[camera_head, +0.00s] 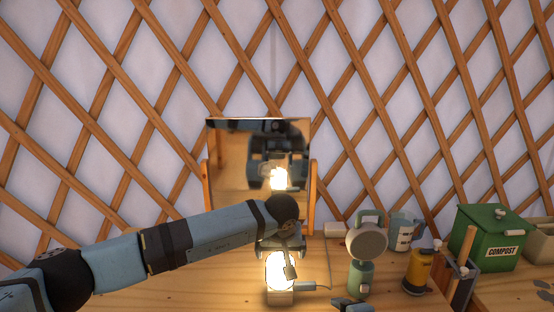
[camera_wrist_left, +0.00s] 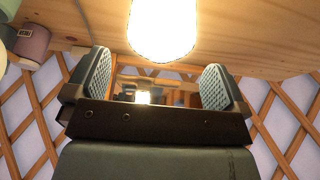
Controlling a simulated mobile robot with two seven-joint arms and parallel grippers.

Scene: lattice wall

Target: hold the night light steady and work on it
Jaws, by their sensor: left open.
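The night light (camera_head: 279,272) is a glowing bulb on a small wooden base (camera_head: 280,298), on the wooden table. My left gripper (camera_head: 283,250) is at the bulb in the head view and partly covers it. In the left wrist view the bright bulb (camera_wrist_left: 163,28) stands beyond the spread fingers of my left gripper (camera_wrist_left: 157,82). The gripper is open, with nothing between its pads. A blue-grey piece at the bottom edge of the head view looks like part of my right gripper (camera_head: 350,305); its jaws cannot be made out.
A mirror (camera_head: 228,175) on wooden posts behind the light reflects my arm and the bulb. To the right stand a round-headed green device (camera_head: 366,242), a pale jug (camera_head: 401,232), a yellow canister (camera_head: 418,270) and a green compost bin (camera_head: 490,236).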

